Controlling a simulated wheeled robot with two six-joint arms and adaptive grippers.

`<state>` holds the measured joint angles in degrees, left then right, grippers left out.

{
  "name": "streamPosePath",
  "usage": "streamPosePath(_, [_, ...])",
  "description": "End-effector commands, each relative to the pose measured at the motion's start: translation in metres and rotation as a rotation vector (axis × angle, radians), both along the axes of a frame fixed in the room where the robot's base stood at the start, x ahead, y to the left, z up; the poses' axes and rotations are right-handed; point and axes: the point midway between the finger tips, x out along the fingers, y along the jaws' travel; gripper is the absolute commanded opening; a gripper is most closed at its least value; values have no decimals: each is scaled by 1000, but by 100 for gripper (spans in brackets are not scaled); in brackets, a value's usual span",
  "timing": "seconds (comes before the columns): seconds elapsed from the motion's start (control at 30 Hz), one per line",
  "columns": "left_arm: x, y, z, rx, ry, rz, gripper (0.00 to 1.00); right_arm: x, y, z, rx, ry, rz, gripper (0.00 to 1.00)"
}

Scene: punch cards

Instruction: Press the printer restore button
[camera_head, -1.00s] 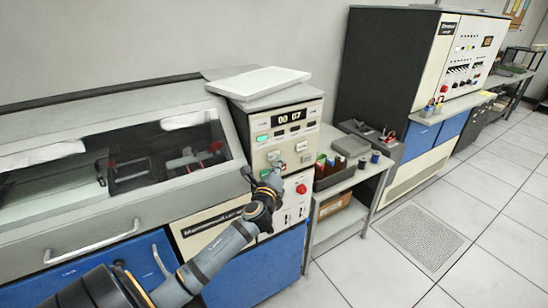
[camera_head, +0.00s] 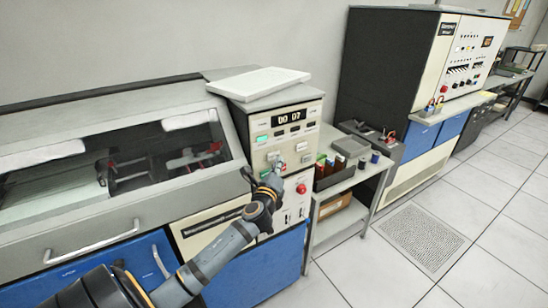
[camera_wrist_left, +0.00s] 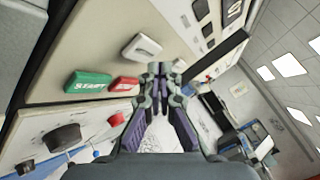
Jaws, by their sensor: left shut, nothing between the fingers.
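The printer's cream control panel (camera_head: 258,160) carries a lit counter reading "00 07" (camera_head: 291,117) and several buttons. My left gripper (camera_head: 277,167) is shut and empty in front of the lower part of this panel. In the left wrist view its fingertips (camera_wrist_left: 160,70) are together, close to a row of buttons. There I see a green START button (camera_wrist_left: 88,82), a red button (camera_wrist_left: 124,84) and a white button (camera_wrist_left: 141,47) with blurred lettering. Another pale button (camera_wrist_left: 180,65) is partly hidden behind the fingertips. I cannot read which one is restore, nor tell whether the fingertips touch a button. My right gripper is not in view.
A red knob (camera_head: 301,189) sits on the lower panel, right of my gripper. A white tray-like lid (camera_head: 262,82) lies on top of the printer. The tiled floor beyond is open.

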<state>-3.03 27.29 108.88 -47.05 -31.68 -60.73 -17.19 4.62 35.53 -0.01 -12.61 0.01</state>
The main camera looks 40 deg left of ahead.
Motion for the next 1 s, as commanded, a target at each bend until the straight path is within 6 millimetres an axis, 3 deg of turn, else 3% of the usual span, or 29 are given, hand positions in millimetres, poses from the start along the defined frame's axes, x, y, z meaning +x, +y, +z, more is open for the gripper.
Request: streamPosePath(1.0, [4,10,0,0,0,0,0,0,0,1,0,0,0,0])
